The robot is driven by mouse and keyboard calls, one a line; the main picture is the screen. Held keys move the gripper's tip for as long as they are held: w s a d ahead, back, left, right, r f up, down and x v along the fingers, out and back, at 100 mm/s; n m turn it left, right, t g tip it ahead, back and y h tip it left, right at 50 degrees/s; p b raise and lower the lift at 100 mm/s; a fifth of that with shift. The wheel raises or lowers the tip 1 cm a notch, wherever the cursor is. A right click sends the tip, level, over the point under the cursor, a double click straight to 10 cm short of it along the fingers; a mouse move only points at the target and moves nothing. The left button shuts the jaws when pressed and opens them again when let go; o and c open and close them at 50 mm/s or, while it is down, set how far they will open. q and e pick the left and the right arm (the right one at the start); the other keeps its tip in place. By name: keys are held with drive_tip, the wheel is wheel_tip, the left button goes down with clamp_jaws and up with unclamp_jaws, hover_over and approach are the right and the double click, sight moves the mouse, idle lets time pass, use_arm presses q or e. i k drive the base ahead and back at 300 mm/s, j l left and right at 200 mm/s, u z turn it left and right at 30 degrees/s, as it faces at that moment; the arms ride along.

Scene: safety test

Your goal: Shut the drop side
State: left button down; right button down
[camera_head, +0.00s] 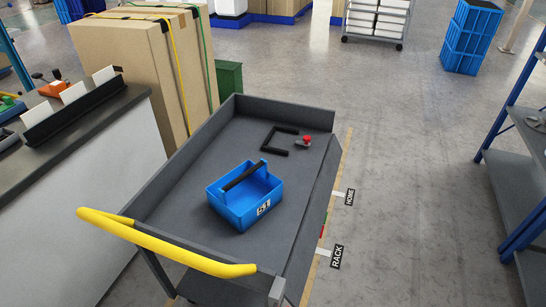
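A grey flatbed cart (190,187) stands in the middle of the view, with a yellow push handle (165,243) at its near end. Its left and far walls stand upright. Along its right edge the drop side (316,205) appears folded down, leaving that edge of the deck open; its exact angle is hard to tell. A blue tote (228,207) with a dark carrying bar and a white number label sits on the deck. A black U-shaped piece (268,140) and a small red-topped part (306,140) are near the far right corner. Neither of my grippers is in view.
A counter (75,123) with a black rack of white cards is at left. Strapped cardboard boxes (133,71) and a green bin (230,79) stand behind the cart. A blue-framed shelf (518,187) is at right. Floor labels (337,257) lie beside the cart; the aisle is clear.

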sight(298, 268)
drive_tip(key=l+u, duration=0.15)
drive_tip(key=u, duration=0.3)
drive_tip(key=i+l+u, duration=0.1)
drive_tip(key=u, duration=0.35)
drive_tip(key=l+u, duration=0.3)
drive_tip(key=l, duration=0.4)
drive_tip(key=l+u, duration=0.25)
drive_tip(key=l, duration=0.4)
drive_tip(key=k+l+u, duration=0.3)
drive_tip(key=l, duration=0.8)
drive_tip(key=k+l, duration=0.15)
drive_tip(key=l, duration=0.8)
drive_tip(key=k+l, duration=0.15)
drive_tip(key=l, duration=0.35)
drive_tip(key=u, duration=0.05)
